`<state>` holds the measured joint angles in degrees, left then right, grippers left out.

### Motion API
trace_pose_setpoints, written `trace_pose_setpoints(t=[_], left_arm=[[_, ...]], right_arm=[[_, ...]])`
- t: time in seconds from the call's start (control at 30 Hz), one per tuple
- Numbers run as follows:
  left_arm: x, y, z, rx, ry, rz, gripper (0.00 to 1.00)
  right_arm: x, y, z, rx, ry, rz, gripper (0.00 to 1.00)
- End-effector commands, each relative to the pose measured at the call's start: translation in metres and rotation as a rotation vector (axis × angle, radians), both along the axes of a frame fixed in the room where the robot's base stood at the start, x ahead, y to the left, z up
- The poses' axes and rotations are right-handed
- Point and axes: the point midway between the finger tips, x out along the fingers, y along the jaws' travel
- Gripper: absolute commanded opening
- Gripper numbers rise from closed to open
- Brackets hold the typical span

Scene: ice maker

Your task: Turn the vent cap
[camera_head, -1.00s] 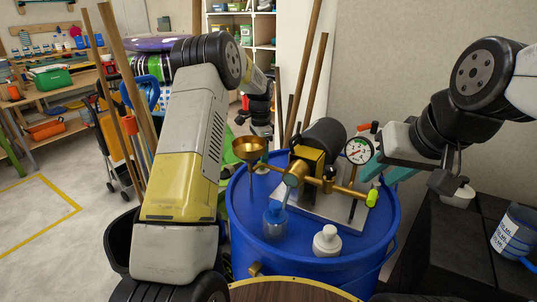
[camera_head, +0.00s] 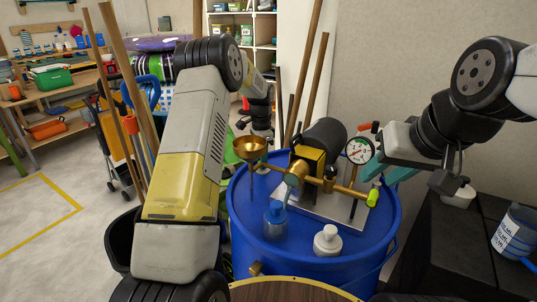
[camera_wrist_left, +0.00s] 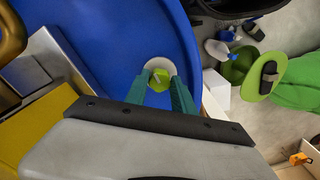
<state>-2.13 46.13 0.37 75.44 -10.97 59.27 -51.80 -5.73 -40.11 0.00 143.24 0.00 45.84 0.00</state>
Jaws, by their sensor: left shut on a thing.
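The vent cap shows in the left wrist view as a small lime-green cap (camera_wrist_left: 157,82) on a round white base (camera_wrist_left: 160,64), near the edge of the blue drum lid (camera_wrist_left: 120,50). My left gripper (camera_wrist_left: 160,85) has its two teal fingers on either side of the cap, shut on it. In the head view my left arm reaches over to the far side of the blue drum (camera_head: 290,262); its fingertips and the cap are hidden behind the brass funnel (camera_head: 250,147). My right gripper (camera_head: 388,172) is beside the pressure gauge (camera_head: 359,151), its teal fingers apart and seemingly empty.
A motor pump with brass pipes (camera_head: 318,170) stands on the lid. Long wooden poles (camera_head: 312,85) lean behind the drum.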

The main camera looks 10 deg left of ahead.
Motion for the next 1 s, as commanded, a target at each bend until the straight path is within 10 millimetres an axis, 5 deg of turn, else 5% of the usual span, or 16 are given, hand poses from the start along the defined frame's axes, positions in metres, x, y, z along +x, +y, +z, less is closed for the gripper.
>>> trace_pose_setpoints(t=[0.37,1.0], left_arm=[[0.0,0.0002,0.0003,0.0,-0.001,0.208,0.0],[-0.0008,-0.0009,0.0002,0.002,-0.001,0.813,0.0]], right_arm=[[0.0,0.0,0.0,0.0,0.0,0.0,0.36],[0.0,0.0,0.0,0.0,0.0,0.0,0.36]])
